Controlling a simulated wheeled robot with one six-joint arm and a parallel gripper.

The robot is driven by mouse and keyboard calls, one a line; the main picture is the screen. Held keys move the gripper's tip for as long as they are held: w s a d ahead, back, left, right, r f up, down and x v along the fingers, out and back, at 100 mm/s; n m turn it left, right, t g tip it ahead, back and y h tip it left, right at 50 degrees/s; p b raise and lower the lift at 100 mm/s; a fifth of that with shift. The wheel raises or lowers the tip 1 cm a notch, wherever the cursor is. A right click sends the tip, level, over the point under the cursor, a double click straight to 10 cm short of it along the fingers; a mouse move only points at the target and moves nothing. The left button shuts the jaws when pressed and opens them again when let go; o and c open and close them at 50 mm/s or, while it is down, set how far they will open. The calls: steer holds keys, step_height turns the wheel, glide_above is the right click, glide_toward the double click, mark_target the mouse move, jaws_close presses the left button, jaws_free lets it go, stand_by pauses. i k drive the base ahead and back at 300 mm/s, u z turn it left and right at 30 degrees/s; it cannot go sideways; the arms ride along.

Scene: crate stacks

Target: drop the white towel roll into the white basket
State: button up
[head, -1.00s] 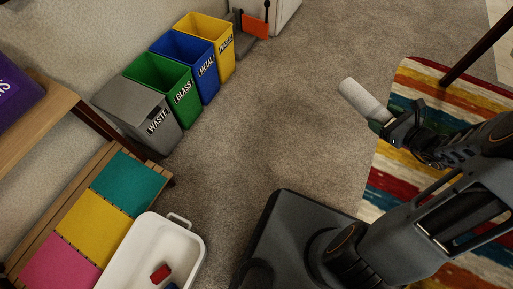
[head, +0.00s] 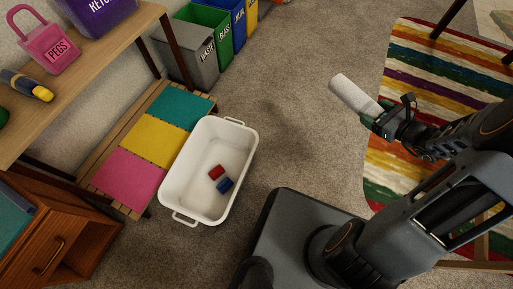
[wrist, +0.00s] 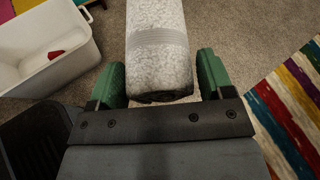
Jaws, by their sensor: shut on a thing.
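The white towel roll (head: 354,94) is held at one end by my gripper (head: 378,116), out over the carpet to the right of the basket. In the wrist view the roll (wrist: 158,45) stands between the two green fingers of my gripper (wrist: 162,80), pointing away from the palm. The white basket (head: 167,190) stands on the floor at the left of my base, well apart from the roll. A red block (head: 216,172) and a blue block (head: 225,185) lie in it. Part of the basket (wrist: 75,70) also shows at the upper left of the wrist view.
A low wooden bench with pink, yellow and teal pads (head: 165,136) stands left of the basket. Sorting bins (head: 190,58) stand behind it. A wooden shelf (head: 95,65) holds a pink PEGS container (head: 50,50). A striped rug (head: 440,65) lies at right. Carpet between basket and roll is clear.

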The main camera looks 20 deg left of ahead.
mark_target(234, 154)
steer(key=k, duration=0.8)
steer(key=u, duration=1.8)
steer(key=i, duration=0.5)
steer(key=u, duration=0.05)
